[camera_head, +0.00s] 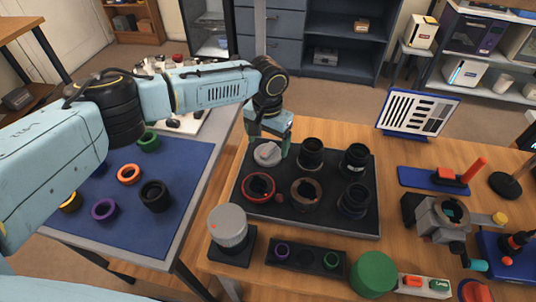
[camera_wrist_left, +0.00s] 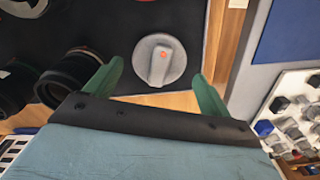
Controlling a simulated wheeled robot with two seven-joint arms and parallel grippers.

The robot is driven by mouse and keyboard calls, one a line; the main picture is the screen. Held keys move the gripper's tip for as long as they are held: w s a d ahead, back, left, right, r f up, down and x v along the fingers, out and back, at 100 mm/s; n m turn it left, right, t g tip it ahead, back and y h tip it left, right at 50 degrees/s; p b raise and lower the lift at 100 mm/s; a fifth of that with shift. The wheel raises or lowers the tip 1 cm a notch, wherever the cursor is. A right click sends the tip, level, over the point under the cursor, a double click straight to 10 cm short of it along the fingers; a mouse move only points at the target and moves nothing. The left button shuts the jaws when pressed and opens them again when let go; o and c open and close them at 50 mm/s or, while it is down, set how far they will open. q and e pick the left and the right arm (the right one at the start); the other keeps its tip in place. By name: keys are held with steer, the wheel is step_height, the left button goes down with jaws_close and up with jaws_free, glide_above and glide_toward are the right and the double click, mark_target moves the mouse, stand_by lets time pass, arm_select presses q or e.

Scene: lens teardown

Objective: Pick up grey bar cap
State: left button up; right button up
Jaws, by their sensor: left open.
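The grey bar cap (camera_head: 267,154) sits at the back left of the black tray (camera_head: 310,222). In the left wrist view, the grey bar cap (camera_wrist_left: 160,60) is a round disc with a raised bar across it and a small orange mark. My left gripper (camera_head: 269,142) is close above the cap, pointing down. In the left wrist view, the green fingers of my left gripper (camera_wrist_left: 156,88) are spread wide, with the cap just beyond the space between them. My right gripper is not in view.
The black tray also holds several dark lens barrels (camera_head: 311,151) and a red-ringed part (camera_head: 258,187). A grey cylinder (camera_head: 228,224) on a black base stands at the front left. A blue mat (camera_head: 185,190) with coloured rings lies at left.

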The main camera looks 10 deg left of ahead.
mark_target(268, 148)
arm_select(q)
step_height(268, 148, down, 3)
steer(key=shift+f, duration=0.15)
steer(key=shift+c, duration=0.3)
steer(key=c, duration=0.7)
